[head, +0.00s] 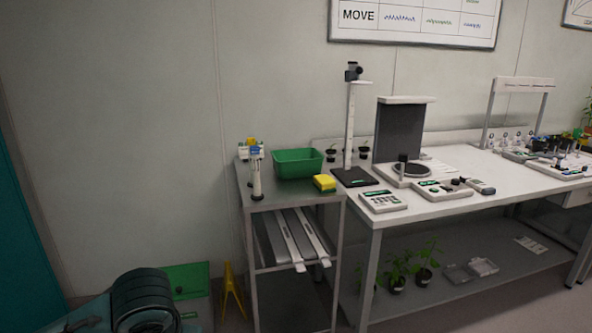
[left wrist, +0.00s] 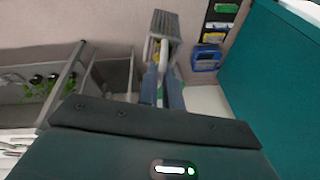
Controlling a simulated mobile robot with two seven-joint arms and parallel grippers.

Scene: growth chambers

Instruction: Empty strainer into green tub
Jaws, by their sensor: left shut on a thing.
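The green tub (head: 297,165) stands upright on the top of a small metal cart, and its inside is mostly hidden from this angle. In the left wrist view my left gripper (left wrist: 164,75) is shut, with a pale thing between its long blue-grey fingers. A grey ribbed piece (left wrist: 166,25) shows at the fingertips; it seems to be part of the strainer, but its shape and contents cannot be told. My right gripper is not in view.
The cart (head: 343,200) also carries a yellow sponge (head: 325,182) and small bottles (head: 255,172) beside the tub. A camera stand (head: 350,130) and a white bench (head: 460,180) with instruments stand to the right. A yellow stand (head: 232,290) is on the floor.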

